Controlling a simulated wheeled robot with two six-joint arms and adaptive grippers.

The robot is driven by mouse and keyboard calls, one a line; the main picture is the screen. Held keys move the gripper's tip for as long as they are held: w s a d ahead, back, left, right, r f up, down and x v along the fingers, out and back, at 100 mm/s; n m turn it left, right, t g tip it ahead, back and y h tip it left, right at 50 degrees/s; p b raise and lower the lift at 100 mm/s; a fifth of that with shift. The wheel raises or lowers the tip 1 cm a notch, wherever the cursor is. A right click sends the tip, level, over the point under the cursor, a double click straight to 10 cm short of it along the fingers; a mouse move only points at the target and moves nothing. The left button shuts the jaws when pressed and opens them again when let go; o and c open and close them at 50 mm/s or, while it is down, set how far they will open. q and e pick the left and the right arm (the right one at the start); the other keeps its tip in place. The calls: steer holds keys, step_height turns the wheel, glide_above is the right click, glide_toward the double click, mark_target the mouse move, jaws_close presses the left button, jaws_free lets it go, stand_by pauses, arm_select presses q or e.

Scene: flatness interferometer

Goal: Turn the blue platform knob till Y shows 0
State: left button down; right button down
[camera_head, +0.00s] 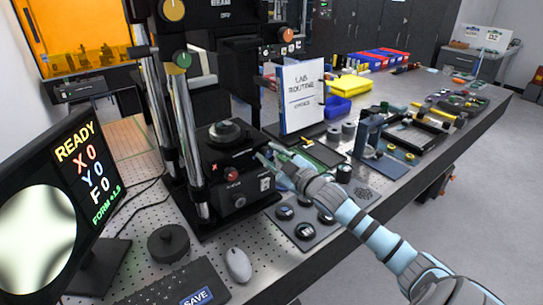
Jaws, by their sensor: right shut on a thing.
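The monitor (100,215) at the left reads READY, X 0, Y 0, F 0 and FORM +1.5, the last partly blurred. The black platform block (240,198) of the interferometer stands at centre, with a round dark part (228,132) on top. A red knob (232,174) sits on its front, beside a red X mark. My right gripper (268,157) reaches in from the right and is shut at the platform's right side, where the blue knob appears to be. The fingers hide the blue knob. My left gripper is not in view.
A mouse (238,265), a keyboard (172,291) and a black round part (168,243) lie in front of the platform. A dark tray (309,240) with round pieces lies under my right arm. A white LAB ROUTINE board (303,97) stands behind the gripper.

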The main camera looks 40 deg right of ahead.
steer(key=shift+r, duration=0.15)
steer(key=c, duration=1.5)
jaws_free()
steer(key=shift+o, duration=1)
steer(key=shift+w+d+f, duration=0.1)
steer(key=shift+w+f, duration=0.1)
steer(key=shift+w, duration=0.05)
step_height(320, 180, up, 10)
